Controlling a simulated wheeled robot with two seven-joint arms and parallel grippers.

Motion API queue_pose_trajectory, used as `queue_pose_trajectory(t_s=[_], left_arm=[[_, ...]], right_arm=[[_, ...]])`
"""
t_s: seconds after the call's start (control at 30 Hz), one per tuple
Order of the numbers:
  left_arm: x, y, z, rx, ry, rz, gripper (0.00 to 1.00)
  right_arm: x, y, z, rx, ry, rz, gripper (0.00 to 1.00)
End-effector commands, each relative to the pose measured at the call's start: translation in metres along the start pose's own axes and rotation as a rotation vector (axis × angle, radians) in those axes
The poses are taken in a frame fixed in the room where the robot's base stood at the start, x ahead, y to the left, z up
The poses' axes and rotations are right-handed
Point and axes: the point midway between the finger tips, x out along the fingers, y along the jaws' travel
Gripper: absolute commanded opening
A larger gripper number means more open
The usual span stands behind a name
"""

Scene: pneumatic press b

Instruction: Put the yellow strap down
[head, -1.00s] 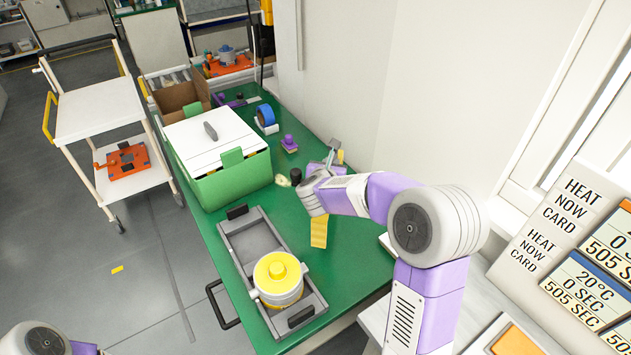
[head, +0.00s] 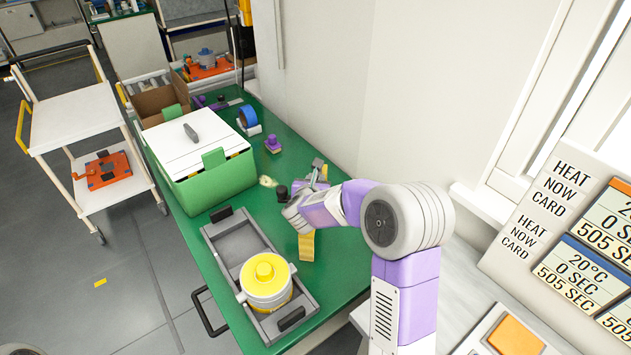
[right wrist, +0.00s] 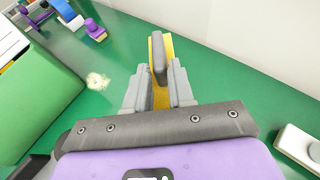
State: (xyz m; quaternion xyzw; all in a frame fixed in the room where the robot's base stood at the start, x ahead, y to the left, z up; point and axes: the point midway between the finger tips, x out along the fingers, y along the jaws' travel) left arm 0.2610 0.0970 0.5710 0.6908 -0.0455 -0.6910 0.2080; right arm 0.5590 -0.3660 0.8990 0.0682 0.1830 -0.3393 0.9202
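The yellow strap (head: 306,246) shows on both sides of my right gripper in the head view. In the right wrist view the yellow strap (right wrist: 160,98) runs between the two grey fingers, with a grey bar (right wrist: 158,58) along its top. My right gripper (right wrist: 160,92) is closed in on the strap and holds it over the green table (head: 335,275). Whether the strap touches the tabletop is unclear. In the head view, my right gripper's fingers are largely hidden behind my wrist. My left gripper is out of view.
A grey tray (head: 221,234) with a yellow-lidded pot (head: 265,280) stands in front. A green box (head: 215,185) with a white lid is at left. A purple piece (head: 273,144) and blue tape roll (head: 248,117) lie behind.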

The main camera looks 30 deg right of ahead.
Motion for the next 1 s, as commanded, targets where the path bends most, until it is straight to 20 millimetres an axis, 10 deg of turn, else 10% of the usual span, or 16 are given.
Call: queue_pose_trajectory(t_s=[0.5,1.0], left_arm=[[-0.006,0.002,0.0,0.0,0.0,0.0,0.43],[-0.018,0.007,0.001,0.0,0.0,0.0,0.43]], right_arm=[[-0.003,0.0,0.004,-0.001,0.0,0.001,0.42],[-0.102,0.001,0.004,-0.001,-0.001,0.003,0.42]])
